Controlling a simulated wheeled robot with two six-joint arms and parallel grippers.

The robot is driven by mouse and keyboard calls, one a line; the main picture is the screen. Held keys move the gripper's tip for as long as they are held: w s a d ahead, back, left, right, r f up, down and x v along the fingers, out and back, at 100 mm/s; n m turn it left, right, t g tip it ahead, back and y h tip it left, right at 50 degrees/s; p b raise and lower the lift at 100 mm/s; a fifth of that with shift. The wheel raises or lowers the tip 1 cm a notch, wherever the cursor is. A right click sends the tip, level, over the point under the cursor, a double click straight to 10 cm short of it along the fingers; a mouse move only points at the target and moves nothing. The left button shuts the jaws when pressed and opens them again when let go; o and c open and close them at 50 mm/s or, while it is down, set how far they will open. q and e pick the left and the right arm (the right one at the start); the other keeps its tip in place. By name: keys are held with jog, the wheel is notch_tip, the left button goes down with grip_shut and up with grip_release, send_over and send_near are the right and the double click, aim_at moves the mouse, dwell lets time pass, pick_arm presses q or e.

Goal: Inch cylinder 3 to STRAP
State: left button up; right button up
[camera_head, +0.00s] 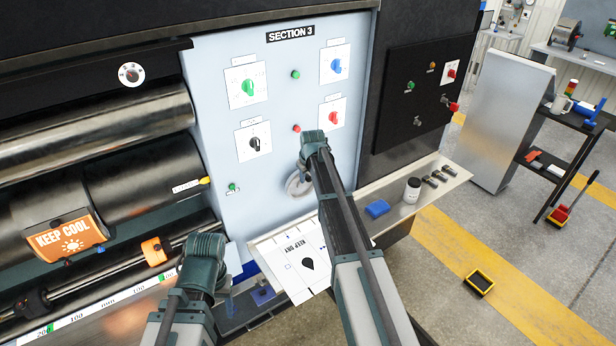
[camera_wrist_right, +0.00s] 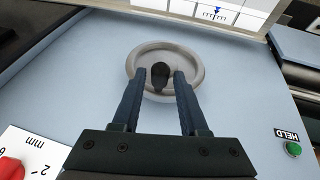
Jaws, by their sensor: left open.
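The panel labelled SECTION 3 (camera_head: 280,95) carries a grey handwheel (camera_head: 296,186) low down, partly hidden by my right arm. In the right wrist view the wheel's grey ring (camera_wrist_right: 200,62) surrounds a dark knob or hub (camera_wrist_right: 160,76). My right gripper (camera_wrist_right: 161,73) is open, its fingers over the ring on either side of that knob, with a gap on both sides. Contact cannot be told. The dark cylinder (camera_head: 140,185) at left bears an orange KEEP COOL plate (camera_head: 66,240). My left gripper (camera_head: 205,250) is low, in front of the machine; its fingertips are unclear. No STRAP label is readable.
The panel has green (camera_head: 247,87), blue (camera_head: 335,66), black (camera_head: 254,143) and red (camera_head: 333,118) knobs on cards. A green HELD lamp (camera_wrist_right: 293,149) sits beside the wheel. KEEP DRY sheets (camera_head: 290,258) lie below.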

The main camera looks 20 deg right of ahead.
grip_shut()
dwell(1.1)
